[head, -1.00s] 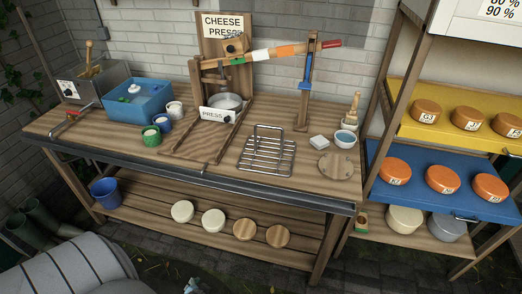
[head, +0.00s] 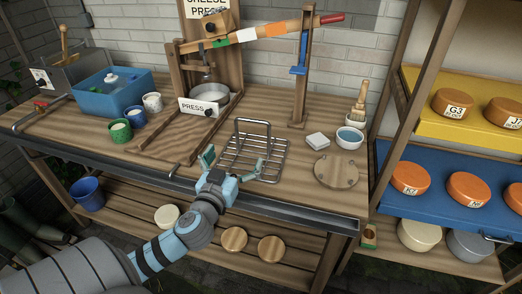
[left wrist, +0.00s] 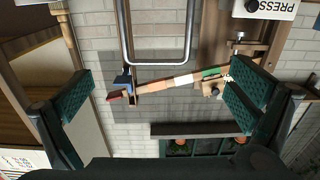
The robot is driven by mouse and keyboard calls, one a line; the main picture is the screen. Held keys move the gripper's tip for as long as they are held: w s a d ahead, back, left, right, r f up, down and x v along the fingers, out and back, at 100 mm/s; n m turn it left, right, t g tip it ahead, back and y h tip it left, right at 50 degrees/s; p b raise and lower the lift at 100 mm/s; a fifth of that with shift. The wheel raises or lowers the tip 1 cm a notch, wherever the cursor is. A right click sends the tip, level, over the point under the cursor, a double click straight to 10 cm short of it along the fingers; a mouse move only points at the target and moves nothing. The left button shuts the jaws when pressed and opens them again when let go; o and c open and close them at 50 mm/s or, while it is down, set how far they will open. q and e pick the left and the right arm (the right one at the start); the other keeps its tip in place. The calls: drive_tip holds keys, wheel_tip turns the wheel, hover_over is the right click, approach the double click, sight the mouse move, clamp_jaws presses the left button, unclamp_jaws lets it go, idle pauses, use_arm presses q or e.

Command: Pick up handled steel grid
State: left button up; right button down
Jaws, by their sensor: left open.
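The handled steel grid (head: 268,160) lies on the wooden bench, in front and to the right of the cheese press, with its upright loop handle rising from it. My left gripper (head: 234,162) is open at the grid's near side, its two fingers spread apart and overlapping part of the grid in the head view. In the left wrist view the picture is upside down; the steel handle (left wrist: 159,62) hangs in from the top, between the open green-padded fingers (left wrist: 160,97) and apart from both. Contact with the grid cannot be told. My right gripper is not in view.
The cheese press (head: 208,90) stands behind the grid. A white block (head: 317,140), a blue-filled bowl (head: 349,138) and a round wooden board (head: 336,171) lie to its right. A blue tub (head: 108,97) and small pots are at left. A dark rail (head: 290,208) edges the bench.

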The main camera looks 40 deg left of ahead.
use_arm(q)
drive_tip(key=x, duration=0.7)
drive_tip(key=shift+w+d+r, duration=0.1)
drive_tip(key=shift+d+r, duration=0.05)
drive_tip(key=shift+r, duration=0.05)
drive_tip(key=x, duration=0.5)
drive_tip(key=shift+w+f, duration=0.1)
drive_tip(key=shift+w, duration=0.2)
drive_tip(key=c, duration=1.5)
drive_tip(key=shift+c, duration=0.9)
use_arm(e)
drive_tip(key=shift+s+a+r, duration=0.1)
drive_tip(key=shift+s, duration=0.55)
use_arm(q)
drive_tip(key=shift+r, duration=0.2)
